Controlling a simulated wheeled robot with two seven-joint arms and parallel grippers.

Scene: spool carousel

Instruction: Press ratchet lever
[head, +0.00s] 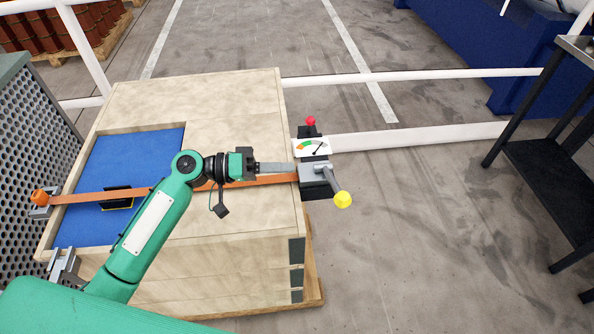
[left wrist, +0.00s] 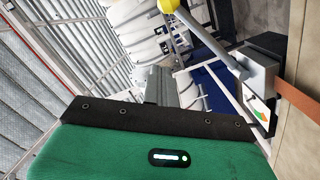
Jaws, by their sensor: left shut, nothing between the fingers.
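The ratchet lever is a grey bar with a yellow knob (head: 342,200) at its end, on a ratchet block (head: 314,172) at the right edge of a wooden crate. The lever slants down and right in the head view. In the left wrist view the yellow knob (left wrist: 169,6) is at the top and the grey lever (left wrist: 212,42) runs down to its block. An orange strap (head: 245,186) runs across the crate to the ratchet. My left gripper (head: 292,168) is shut and empty, its tip just left of the ratchet block; contact is unclear. My right gripper is not in view.
A gauge (head: 312,147) and a red knob (head: 311,121) sit beyond the ratchet. The crate (head: 235,110) has a blue panel (head: 125,160). White rails (head: 410,135) run behind. A dark shelf (head: 550,170) stands right, with clear floor between.

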